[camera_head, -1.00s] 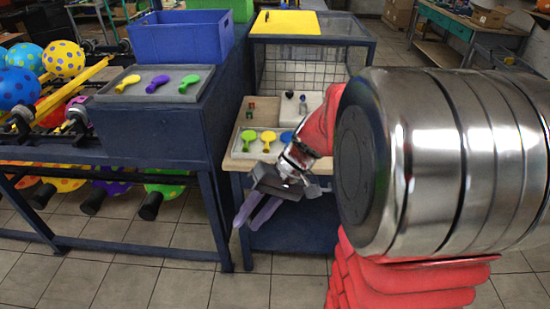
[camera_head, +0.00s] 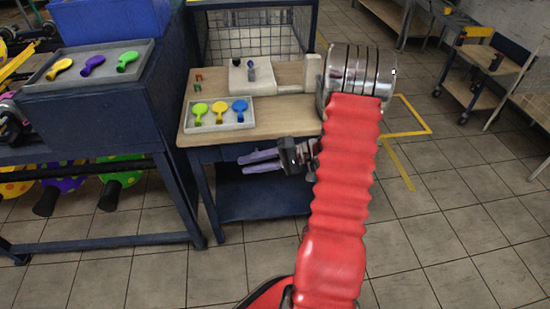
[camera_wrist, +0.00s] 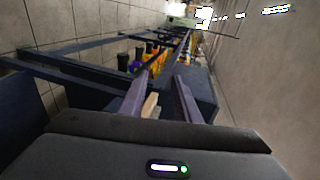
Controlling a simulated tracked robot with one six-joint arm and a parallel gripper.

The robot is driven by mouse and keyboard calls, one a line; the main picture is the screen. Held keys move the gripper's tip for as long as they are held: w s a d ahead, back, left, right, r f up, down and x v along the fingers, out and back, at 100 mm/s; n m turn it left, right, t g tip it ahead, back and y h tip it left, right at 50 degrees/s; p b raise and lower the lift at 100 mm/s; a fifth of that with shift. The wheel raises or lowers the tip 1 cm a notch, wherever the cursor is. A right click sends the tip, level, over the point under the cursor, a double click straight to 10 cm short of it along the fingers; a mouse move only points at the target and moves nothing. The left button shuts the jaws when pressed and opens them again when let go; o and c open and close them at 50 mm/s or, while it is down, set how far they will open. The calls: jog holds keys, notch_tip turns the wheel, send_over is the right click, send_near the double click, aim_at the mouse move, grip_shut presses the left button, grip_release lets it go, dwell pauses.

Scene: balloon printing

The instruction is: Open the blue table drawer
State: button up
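The blue table (camera_head: 196,170) has a light wooden top and a dark blue frame with a lower shelf. A dark blue band (camera_head: 222,152) runs under the top's front edge; it may be the drawer front, but no handle or seam shows. My gripper (camera_head: 243,164) is just in front of and below that edge, at the table's right half, with its purple fingers pointing left. The fingers are apart with nothing clearly held; they also show in the wrist view (camera_wrist: 160,80). A tan strip (camera_wrist: 150,106) shows between them there, and I cannot tell what it is.
A tray (camera_head: 247,115) with yellow, green and blue balloons and a white box (camera_head: 237,83) sit on the tabletop. A dark blue stand (camera_head: 100,108) with another balloon tray (camera_head: 50,80) stands close at left. The tiled floor in front is clear.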

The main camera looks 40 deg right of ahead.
jog(key=s+d+f+m+t+h, duration=0.3)
jog(key=d+f+t+h, duration=0.1)
jog(key=d+f, duration=0.3)
jog(key=s+d+f+m+t+h, duration=0.4)
jog(key=d+f, duration=0.4)
jog(key=d, duration=0.4)
jog(key=shift+t, duration=0.8)
jog(key=shift+w+a, duration=0.1)
jog(key=shift+w, duration=0.05)
jog(key=x, duration=1.3)
jog(key=shift+w, duration=0.3)
grip_shut()
